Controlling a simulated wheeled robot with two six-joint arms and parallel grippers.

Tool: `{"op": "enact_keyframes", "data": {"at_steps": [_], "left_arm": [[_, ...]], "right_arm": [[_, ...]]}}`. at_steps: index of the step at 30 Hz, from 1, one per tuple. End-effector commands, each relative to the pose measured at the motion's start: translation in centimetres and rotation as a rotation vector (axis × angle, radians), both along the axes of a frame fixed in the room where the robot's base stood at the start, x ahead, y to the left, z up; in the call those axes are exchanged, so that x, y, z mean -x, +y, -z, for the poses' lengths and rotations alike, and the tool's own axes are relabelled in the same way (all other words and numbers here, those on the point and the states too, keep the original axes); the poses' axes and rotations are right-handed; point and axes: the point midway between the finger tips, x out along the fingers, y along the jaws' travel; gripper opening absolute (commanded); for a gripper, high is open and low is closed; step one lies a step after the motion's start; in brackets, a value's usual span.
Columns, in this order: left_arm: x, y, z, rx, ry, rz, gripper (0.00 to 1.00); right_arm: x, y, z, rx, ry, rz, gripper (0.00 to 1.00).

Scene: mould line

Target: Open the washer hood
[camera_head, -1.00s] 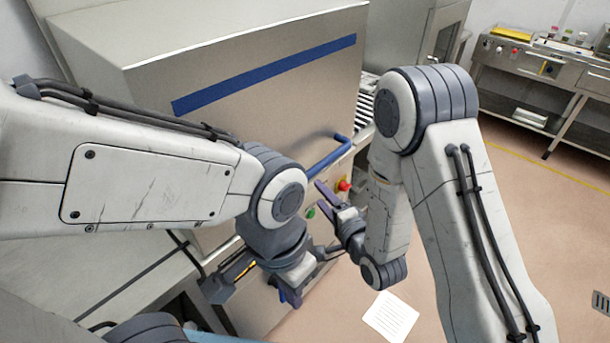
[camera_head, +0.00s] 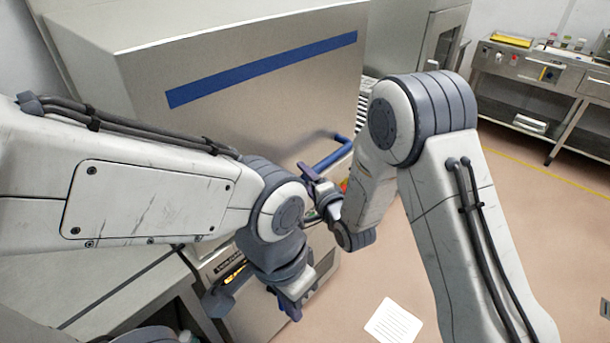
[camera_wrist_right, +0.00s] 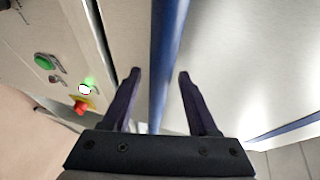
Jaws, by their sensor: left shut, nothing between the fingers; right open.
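The washer hood (camera_head: 240,110) is a big steel box with a blue stripe across its front; it appears down. Its blue bar handle (camera_head: 335,153) runs along the lower front. In the right wrist view the handle (camera_wrist_right: 168,50) passes between the fingers of my right gripper (camera_wrist_right: 160,75), which is open around it and not closed on it. In the head view my right gripper (camera_head: 308,174) is at the handle's near part and hides some of it. My left gripper (camera_head: 290,305) is shut and empty, low in front of the washer, apart from the handle.
A green button (camera_wrist_right: 44,62) and a red knob (camera_wrist_right: 82,104) sit on the panel beside the handle. A steel table (camera_head: 105,290) stands at the lower left. A steel bench (camera_head: 540,75) is at the back right. A white sheet (camera_head: 393,321) lies on the open floor.

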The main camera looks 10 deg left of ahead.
Motion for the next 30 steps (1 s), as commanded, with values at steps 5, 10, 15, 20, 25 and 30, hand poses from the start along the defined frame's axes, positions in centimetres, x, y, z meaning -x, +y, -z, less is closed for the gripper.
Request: {"op": "enact_keyframes", "data": {"at_steps": [5, 10, 15, 20, 25, 30], "left_arm": [[0.01, 0.01, -0.09, 0.000, 0.000, 0.000, 0.00], [0.01, 0.01, -0.07, 0.000, 0.000, 0.000, 0.00], [0.01, 0.01, -0.07, 0.000, 0.000, 0.000, 0.00], [0.01, 0.01, -0.07, 0.000, 0.000, 0.000, 0.00], [0.01, 0.01, -0.07, 0.000, 0.000, 0.000, 0.00], [0.01, 0.01, -0.07, 0.000, 0.000, 0.000, 0.00]], "right_arm": [[-0.37, 0.23, 0.13, 0.000, 0.000, 0.000, 0.59], [-0.36, 0.21, 0.14, 0.000, 0.000, 0.000, 0.59], [-0.35, 0.20, 0.14, 0.000, 0.000, 0.000, 0.00], [-0.33, 0.19, 0.14, 0.001, 0.001, 0.000, 0.00], [-0.32, 0.19, 0.14, 0.001, 0.001, 0.000, 0.00], [-0.32, 0.19, 0.15, 0.001, 0.001, 0.000, 0.00]]}}
